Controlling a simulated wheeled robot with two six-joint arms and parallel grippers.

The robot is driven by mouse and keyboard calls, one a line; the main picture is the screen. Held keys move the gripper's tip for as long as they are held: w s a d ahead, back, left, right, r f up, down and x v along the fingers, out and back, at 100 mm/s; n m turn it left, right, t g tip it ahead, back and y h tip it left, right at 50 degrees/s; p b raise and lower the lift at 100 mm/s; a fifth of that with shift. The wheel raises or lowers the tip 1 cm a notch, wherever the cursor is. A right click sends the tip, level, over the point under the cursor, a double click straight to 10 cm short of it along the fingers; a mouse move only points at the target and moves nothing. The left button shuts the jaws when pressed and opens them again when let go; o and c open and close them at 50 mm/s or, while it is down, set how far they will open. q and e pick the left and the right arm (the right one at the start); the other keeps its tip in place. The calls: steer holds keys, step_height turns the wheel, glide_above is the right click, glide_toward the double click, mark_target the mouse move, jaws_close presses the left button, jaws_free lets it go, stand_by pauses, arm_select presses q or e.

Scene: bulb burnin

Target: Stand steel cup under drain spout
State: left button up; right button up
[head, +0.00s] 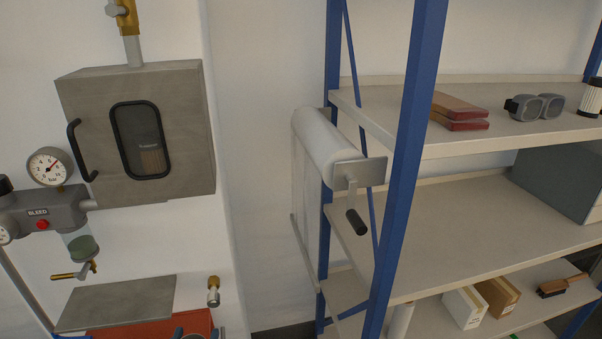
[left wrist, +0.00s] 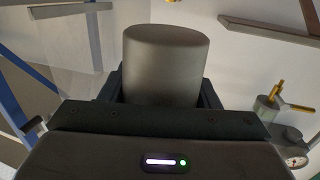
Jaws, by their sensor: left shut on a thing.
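The drain spout is the small brass valve (head: 88,268) under the green-bottomed bowl (head: 80,246) of the grey bleed unit on the left wall. My left gripper (head: 196,334) shows only as dark tips at the bottom edge of the head view, right of and below the spout. In the left wrist view, the left gripper is shut on a plain grey cylinder, the steel cup (left wrist: 165,65), between its two dark fingers. The cup is apart from the spout. Most of the cup is cut off in the head view. My right gripper is not in view.
A grey metal plate (head: 120,303) sits above a red box (head: 150,324) below the spout. A steel cabinet (head: 186,130) hangs above. A brass-ended fitting (head: 213,291) is on the wall near my gripper. A blue-posted shelf rack (head: 400,170) stands to the right.

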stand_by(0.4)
arm_select(q)
steer(key=w+d+r+m+g+h, duration=0.3)
steer(key=w+d+m+g+h, duration=0.1)
steer(key=d, duration=0.5)
steer(key=w+d+r+m+g+h, duration=0.3)
steer(key=w+d+m+g+h, duration=0.2)
steer(key=d+m+h, duration=0.3)
steer(key=d+h, duration=0.1)
steer(key=h, duration=0.2)
steer(key=shift+w+m+g+h, duration=0.3)
steer(key=shift+w, duration=0.05)
steer(key=a+m+g, duration=0.1)
steer(key=g, duration=0.1)
steer(key=m+g+h, duration=0.1)
steer(key=s+a+m+g, duration=0.1)
steer(key=m+g, duration=0.1)
steer(key=shift+a+g+h, duration=0.3)
steer(key=shift+a, duration=0.05)
steer(key=shift+s+a+m+g, duration=0.1)
steer(key=shift+m+g, duration=0.2)
steer(key=shift+g, duration=0.2)
steer(key=shift+f, duration=0.1)
